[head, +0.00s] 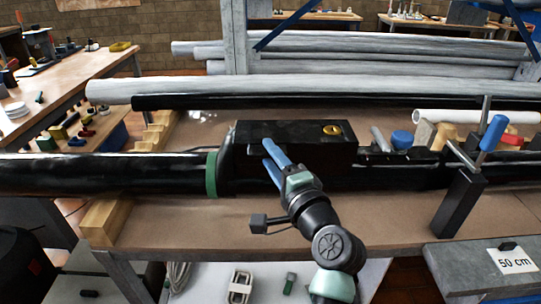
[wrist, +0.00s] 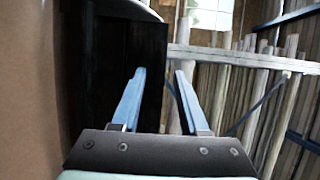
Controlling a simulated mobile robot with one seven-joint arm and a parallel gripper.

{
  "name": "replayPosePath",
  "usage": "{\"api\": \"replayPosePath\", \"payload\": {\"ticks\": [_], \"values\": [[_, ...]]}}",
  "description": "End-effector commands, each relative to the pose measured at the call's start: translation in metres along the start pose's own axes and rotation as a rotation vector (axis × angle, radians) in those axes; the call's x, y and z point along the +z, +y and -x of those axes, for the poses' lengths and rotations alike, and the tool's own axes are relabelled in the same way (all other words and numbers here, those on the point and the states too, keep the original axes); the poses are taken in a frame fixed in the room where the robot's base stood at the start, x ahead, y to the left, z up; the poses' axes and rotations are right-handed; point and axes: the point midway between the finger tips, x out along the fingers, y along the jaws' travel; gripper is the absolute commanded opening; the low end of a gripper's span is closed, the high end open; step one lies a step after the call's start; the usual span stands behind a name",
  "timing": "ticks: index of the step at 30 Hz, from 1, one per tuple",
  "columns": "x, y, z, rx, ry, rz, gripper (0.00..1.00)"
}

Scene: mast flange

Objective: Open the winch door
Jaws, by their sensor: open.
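The black mast (head: 100,168) lies across the bench, with a green band (head: 211,174) around it. A black box-shaped housing (head: 325,155) stands on the mast, with a round brass-coloured fitting (head: 332,130) on its top. I cannot make out the winch door as a separate part or its handle. My gripper (head: 269,150) is at the front left of the housing, its blue fingers overlapping the housing in the picture. In the wrist view my gripper (wrist: 158,72) is open and empty, with a dark surface (wrist: 100,65) beside and behind the left finger. Contact is unclear.
A dark post clamp with a blue handle (head: 493,133) stands at the right. Wooden blocks (head: 105,220), a blue round item (head: 402,139) and grey tubes (head: 340,92) lie around the mast. The brown bench top (head: 370,215) in front is mostly clear.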

Motion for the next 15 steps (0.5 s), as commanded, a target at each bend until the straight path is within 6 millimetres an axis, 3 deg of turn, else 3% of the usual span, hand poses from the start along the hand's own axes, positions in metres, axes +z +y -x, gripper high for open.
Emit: {"api": "replayPosePath", "payload": {"ticks": [11,15], "values": [[0.0003,0.0001,-0.0059,0.001,0.0,0.001,0.44],[0.0002,0.0,-0.0057,0.001,0.0,0.001,0.2]]}}
